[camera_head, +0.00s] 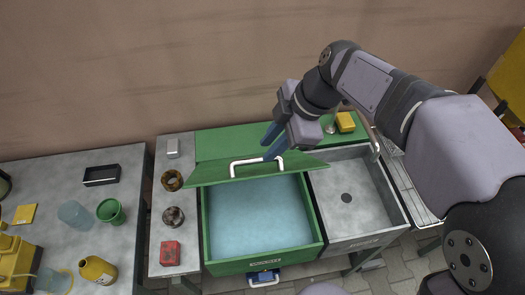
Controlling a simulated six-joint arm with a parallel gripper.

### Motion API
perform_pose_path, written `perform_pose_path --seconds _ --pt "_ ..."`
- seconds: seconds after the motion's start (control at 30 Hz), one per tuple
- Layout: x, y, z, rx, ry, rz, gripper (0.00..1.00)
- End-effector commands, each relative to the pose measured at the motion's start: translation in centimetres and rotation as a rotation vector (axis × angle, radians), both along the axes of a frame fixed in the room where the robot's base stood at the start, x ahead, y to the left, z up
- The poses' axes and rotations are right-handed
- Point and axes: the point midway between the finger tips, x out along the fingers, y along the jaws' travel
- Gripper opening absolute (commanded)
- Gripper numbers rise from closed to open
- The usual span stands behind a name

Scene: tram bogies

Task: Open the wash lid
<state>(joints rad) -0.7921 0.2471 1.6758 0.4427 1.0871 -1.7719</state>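The wash lid (215,173) is a green panel at the back of the green wash tub (262,266). It stands raised and tilted, and the pale blue liquid (256,212) in the tub shows in front of it. A white bar handle (243,161) runs along the lid. My gripper (265,150) is above the right part of this handle, with its two blue fingers apart. The lower finger overlaps the handle in the picture; I cannot tell whether it touches. Nothing shows between the fingers.
A grey sink basin (347,196) adjoins the tub on the right. To the left, a narrow grey ledge holds a red block (170,253) and rusty rings (172,180). A side table holds a green cup (110,211) and a yellow bottle (98,269). A yellow sponge (345,122) lies behind the sink.

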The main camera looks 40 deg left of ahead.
Motion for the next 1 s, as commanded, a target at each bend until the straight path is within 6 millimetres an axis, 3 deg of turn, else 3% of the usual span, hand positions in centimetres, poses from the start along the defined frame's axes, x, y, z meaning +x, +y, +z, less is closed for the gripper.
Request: perform_pose_path --seconds 0.33,0.73,0.83,1.0 --pt "-0.7 1.5 -3.6 -0.002 0.004 0.001 0.22" --pt "-0.8 1.8 -4.3 0.000 0.002 -0.001 0.22" --pt "-0.8 1.8 -4.3 0.000 0.002 -0.001 0.00" --pt "-0.8 1.8 -4.2 0.000 0.002 0.000 0.00"
